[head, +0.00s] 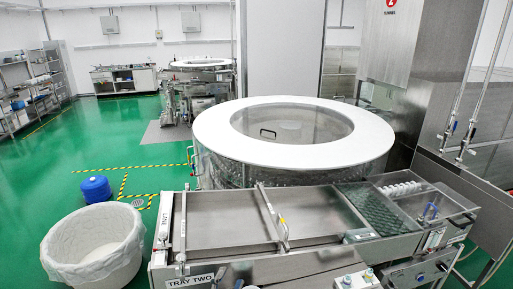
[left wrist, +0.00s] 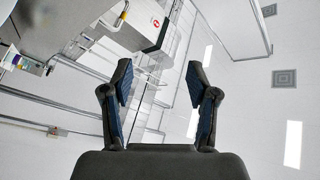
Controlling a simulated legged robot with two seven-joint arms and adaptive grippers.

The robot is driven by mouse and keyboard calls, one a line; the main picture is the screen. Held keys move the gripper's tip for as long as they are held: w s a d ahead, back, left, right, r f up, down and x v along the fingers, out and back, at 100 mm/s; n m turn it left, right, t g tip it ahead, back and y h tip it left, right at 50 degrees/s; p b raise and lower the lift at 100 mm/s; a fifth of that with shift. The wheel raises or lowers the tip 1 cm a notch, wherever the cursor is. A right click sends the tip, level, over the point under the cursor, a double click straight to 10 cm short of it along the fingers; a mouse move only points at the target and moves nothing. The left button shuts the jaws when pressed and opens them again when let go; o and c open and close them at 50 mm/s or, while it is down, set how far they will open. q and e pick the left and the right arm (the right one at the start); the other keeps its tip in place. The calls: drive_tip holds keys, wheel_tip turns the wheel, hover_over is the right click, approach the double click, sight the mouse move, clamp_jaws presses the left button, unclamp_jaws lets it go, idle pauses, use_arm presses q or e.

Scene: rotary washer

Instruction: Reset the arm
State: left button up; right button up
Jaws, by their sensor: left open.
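My left gripper (left wrist: 162,85) shows in the left wrist view with its two dark fingers spread apart. Nothing is between the fingers. The wrist camera looks toward walls, the ceiling and pipes, tilted. I cannot make out either gripper clearly in the head view. The rotary washer (head: 292,130), with a white ring top and a round clear lid, stands in the middle of the head view. In front of it is a steel tray lane (head: 225,221) labelled TRAY TWO.
A white lined bin (head: 93,250) stands at the left front, with a blue jug (head: 96,189) behind it. White vials (head: 402,189) stand at the lane's right end. A second rotary machine (head: 200,64) is at the back. Green floor (head: 50,165) is open at left.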

use_arm(q)
drive_tip(key=s+a+f+n+g+y, duration=0.2)
drive_tip(key=a+f+n+y, duration=0.1)
drive_tip(key=f, duration=0.3)
drive_tip(key=s+a+f+n+g+y, duration=0.2)
drive_tip(key=s+a+f+n, duration=0.15)
drive_tip(key=f, duration=0.35)
drive_tip(key=s+a+f+n+g+y, duration=0.1)
drive_tip(key=s+a+f+n+g, duration=0.25)
drive_tip(key=s+f+g, duration=0.55)
drive_tip(key=s+a+f+n+g+y, duration=0.15)
drive_tip(key=s+a+f, duration=0.25)
drive_tip(key=s+f, duration=0.7)
drive_tip(key=s+f+g+b, duration=0.1)
drive_tip(key=s+f, duration=0.2)
drive_tip(key=f, duration=1)
drive_tip(key=s+f+g, duration=0.1)
drive_tip(key=s+f, duration=0.2)
drive_tip(key=f, duration=1)
drive_tip(key=s+a+f+g+b, duration=0.1)
drive_tip(key=s+a+f, duration=0.1)
drive_tip(key=s+f, duration=1.3)
drive_tip(key=shift+s+a+f, duration=0.2)
drive_tip(key=shift+s+a, duration=0.2)
drive_tip(key=shift+s, duration=0.7)
drive_tip(key=shift+g, duration=0.25)
